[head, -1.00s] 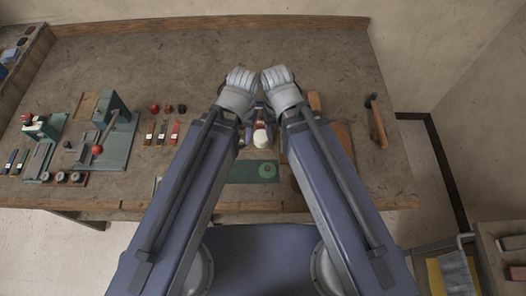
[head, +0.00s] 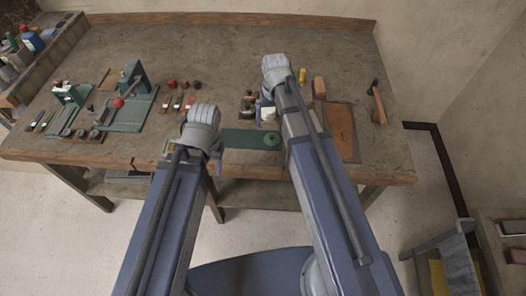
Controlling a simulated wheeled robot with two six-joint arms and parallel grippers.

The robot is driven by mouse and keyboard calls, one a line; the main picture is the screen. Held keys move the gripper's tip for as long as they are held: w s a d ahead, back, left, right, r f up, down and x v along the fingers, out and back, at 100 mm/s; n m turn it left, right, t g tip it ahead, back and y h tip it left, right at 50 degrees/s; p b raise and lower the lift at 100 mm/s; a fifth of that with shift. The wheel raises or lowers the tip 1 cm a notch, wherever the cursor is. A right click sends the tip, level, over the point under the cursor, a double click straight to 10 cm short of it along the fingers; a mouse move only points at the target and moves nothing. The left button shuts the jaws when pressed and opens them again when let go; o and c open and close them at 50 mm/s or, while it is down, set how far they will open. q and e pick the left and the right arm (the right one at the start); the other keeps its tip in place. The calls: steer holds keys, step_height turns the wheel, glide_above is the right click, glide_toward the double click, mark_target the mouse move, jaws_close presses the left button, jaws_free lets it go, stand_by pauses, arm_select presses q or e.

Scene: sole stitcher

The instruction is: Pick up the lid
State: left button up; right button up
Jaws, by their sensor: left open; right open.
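A small white round-topped item (head: 268,114) stands just behind the green mat (head: 240,138), partly hidden by my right arm. A green round piece with a raised centre (head: 271,140) lies at the mat's right end. I cannot tell for certain which of these is the lid. My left gripper (head: 212,160) is open, low over the bench's front edge, left of the mat. My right gripper (head: 264,100) is open, above and close to the white item; its fingers are largely hidden by my own arm, so contact cannot be told.
A dark bottle-like item (head: 248,102) stands beside the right gripper. A brown sole-shaped piece (head: 341,130), a brown block (head: 319,88) and a hammer (head: 377,102) lie to the right. A green machine with a red knob (head: 128,100) and several small tools are left. The back of the bench (head: 210,50) is clear.

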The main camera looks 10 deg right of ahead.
mark_target(272, 135)
steer(key=shift+f+b, duration=0.55)
steer(key=shift+f, duration=0.1)
steer(key=shift+f+b, duration=0.75)
steer(key=shift+b, duration=0.05)
steer(key=shift+s+f, duration=0.1)
steer(key=f+b, duration=0.5)
steer(key=shift+s+a, duration=0.1)
steer(key=shift+s, duration=0.1)
steer(key=c, duration=1.3)
